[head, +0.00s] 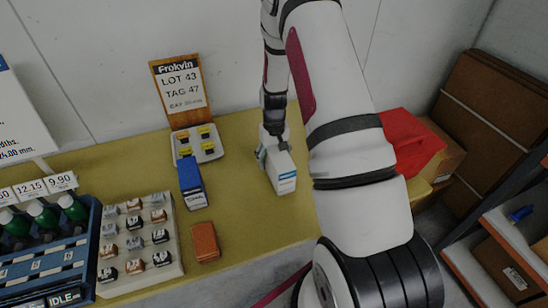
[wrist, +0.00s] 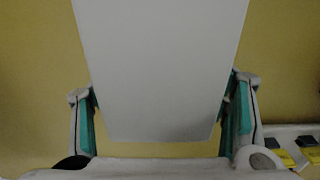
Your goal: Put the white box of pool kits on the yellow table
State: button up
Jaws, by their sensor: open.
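In the wrist view, the pale box face (wrist: 160,65) fills the space between the two green-lined fingers of my gripper (wrist: 162,100). The fingertips are close to the box sides; contact is hard to tell. The box's lettering is too small to read.
Left of the box are a blue box (head: 192,183), a brown block (head: 205,242) and a white tray with yellow items (head: 207,152). A sign (head: 180,90) stands behind. A rack of small jars (head: 140,245) is front left.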

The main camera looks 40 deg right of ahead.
notch_tip(320, 180, up, 11)
jog(key=shift+r+b, duration=0.1)
jog(key=shift+b, duration=0.35)
jog(key=shift+a+r, duration=0.1)
jog(key=shift+r, duration=0.5)
jog(key=s+a+r+n+t, duration=0.1)
jog(key=s+a+r, duration=0.4)
jog(key=r, duration=0.5)
jog(key=s+a+r+n+t, duration=0.1)
jog(key=s+a+r+t, duration=0.15)
jog(key=a+r, duration=0.55)
jog(key=s+a+r+t, duration=0.1)
jog(key=s+a+r, duration=0.2)
jog(key=s, duration=0.4)
jog(key=s+a+r+n, duration=0.1)
jog(key=s+a+r, duration=0.2)
jog(key=s, duration=0.5)
jog(key=shift+s+r+t, duration=0.2)
jog(key=shift+r+t, duration=0.15)
jog(key=shift+r, duration=0.1)
